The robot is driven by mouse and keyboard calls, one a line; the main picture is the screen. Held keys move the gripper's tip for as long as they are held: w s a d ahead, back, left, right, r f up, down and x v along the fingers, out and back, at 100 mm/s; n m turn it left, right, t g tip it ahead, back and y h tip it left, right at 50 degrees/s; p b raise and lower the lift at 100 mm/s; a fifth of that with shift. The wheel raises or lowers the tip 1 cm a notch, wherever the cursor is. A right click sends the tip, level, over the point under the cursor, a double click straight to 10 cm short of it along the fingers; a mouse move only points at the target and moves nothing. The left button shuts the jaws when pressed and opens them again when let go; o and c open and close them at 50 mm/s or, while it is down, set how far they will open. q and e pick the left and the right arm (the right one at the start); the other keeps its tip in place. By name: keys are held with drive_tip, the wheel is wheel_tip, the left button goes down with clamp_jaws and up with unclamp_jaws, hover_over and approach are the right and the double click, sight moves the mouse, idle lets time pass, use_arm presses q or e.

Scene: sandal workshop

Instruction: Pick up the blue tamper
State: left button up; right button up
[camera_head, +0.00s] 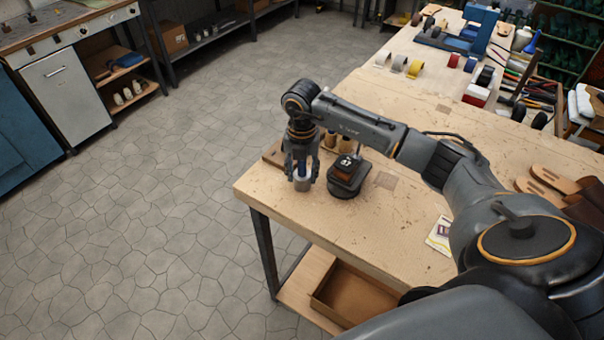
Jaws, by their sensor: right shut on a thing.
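My right gripper (302,177) points down over the near left corner of the workbench (400,235). It is shut on the blue tamper (302,184), whose small grey-blue lower part shows between the fingers. The fingers hide the rest of it. I cannot tell whether its base touches the bench top. My left gripper is not in view.
A black stand with a numbered label (347,183) is close to the right of the gripper. Wooden-handled tools (346,143) on a wooden block stand just behind. Tape rolls (414,69) lie farther back. The bench's left edge is close; the middle has free room.

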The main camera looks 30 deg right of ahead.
sight(302, 163)
drive_tip(key=shift+r, duration=0.1)
drive_tip(key=shift+w+r+b, duration=0.1)
drive_tip(key=shift+r+b, duration=0.15)
drive_tip(key=shift+b, duration=0.1)
wheel_tip(302, 163, up, 2)
drive_tip(key=shift+r+b, duration=0.2)
drive_tip(key=shift+b, duration=0.85)
drive_tip(key=s+a+r+b, duration=0.2)
drive_tip(key=s+a+r, duration=0.5)
drive_tip(key=s+r, duration=0.3)
drive_tip(key=shift+s+a+b, duration=0.3)
drive_tip(key=shift+s+a, duration=0.05)
drive_tip(key=shift+s, duration=0.6)
